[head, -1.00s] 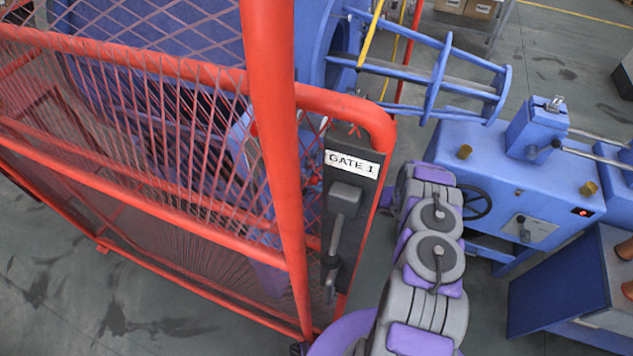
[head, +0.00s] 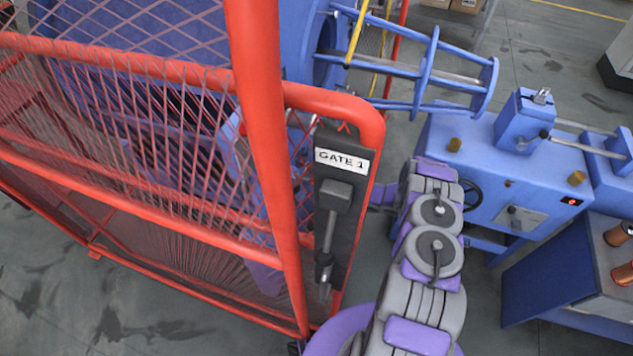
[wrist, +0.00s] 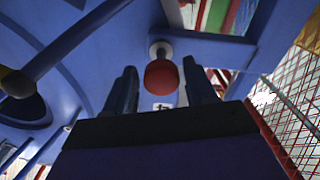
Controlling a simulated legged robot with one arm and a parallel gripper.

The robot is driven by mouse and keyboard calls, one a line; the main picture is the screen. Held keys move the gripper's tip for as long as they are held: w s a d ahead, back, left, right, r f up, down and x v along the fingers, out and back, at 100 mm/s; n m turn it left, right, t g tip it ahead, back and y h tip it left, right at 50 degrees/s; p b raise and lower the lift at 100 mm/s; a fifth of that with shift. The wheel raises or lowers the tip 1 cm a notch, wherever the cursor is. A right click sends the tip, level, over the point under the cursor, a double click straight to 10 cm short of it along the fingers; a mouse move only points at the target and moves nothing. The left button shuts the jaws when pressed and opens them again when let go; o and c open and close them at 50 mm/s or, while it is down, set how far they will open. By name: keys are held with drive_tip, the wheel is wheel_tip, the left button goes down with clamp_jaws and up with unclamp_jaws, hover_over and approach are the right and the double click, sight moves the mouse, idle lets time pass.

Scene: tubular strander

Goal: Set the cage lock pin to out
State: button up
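In the wrist view a red round knob (wrist: 162,76) on a short pale stem sticks out from a blue machine face; it looks like the cage lock pin. My gripper (wrist: 160,68) is open, with one dark finger to each side of the knob. The knob appears between the fingers, with a gap on both sides; I cannot tell how deep it sits. In the head view my gripper and the knob are hidden behind my arm and the gate.
The red mesh gate (head: 262,130) with its "GATE 1" plate and handle (head: 330,222) stands close left of my arm. A blue machine cabinet (head: 500,185) stands to the right. In the wrist view a blue bar (wrist: 85,35) crosses the upper left.

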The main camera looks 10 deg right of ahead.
drive_tip(key=shift+o, duration=0.6)
drive_tip(key=p+v, duration=0.2)
drive_tip(key=v, duration=1.5)
drive_tip(key=shift+d, duration=0.25)
drive_tip(key=shift+s+f, duration=0.1)
drive_tip(key=shift+s, duration=0.1)
